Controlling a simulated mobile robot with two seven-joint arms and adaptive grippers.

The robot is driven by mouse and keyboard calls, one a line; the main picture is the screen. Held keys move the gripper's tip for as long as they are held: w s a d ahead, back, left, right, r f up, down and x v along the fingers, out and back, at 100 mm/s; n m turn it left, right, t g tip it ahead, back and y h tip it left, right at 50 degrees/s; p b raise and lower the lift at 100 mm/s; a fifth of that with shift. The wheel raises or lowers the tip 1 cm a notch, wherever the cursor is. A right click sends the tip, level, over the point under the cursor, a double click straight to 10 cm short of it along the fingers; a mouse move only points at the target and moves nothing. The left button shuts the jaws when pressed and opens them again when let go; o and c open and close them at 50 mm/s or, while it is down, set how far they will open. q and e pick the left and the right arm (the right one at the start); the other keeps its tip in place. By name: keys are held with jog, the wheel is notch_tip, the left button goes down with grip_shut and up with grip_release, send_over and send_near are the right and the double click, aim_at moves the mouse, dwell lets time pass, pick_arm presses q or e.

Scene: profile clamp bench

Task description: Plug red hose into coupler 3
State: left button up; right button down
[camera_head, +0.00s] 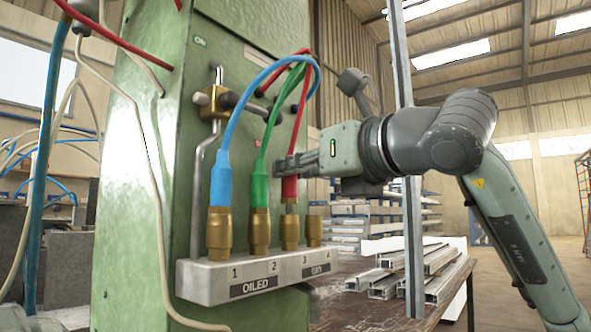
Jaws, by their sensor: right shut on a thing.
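The red hose (301,103) arches down at the right of the hose bundle and ends in a red sleeve (290,189). My right gripper (284,167) comes in from the right and is shut on the red hose, just above or at the sleeve. I cannot tell whether the tip touches or enters the coupler. Coupler 3 stands upright on the pale numbered block (215,284). My left gripper is out of view.
The blue hose (221,178) sits in coupler 1 (219,232) and the green hose (259,183) in coupler 2 (260,232). Coupler 4 (313,231) is bare. A green machine column (135,190) stands behind. Metal profiles (388,284) lie on a table at the right.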

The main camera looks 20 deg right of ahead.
aim_at(294, 181)
jog(key=shift+f+b, duration=0.85)
jog(key=shift+f, duration=0.05)
dwell(0.6)
jog(key=c, duration=1.3)
grip_release()
jog(key=shift+c, duration=0.2)
jog(key=shift+s, duration=0.15)
jog(key=shift+b+v, duration=0.45)
jog(key=shift+v, duration=1.05)
jog(key=shift+b+v, duration=0.55)
jog(key=shift+v, duration=2.35)
jog(key=shift+r, duration=0.15)
jog(key=shift+d, duration=0.1)
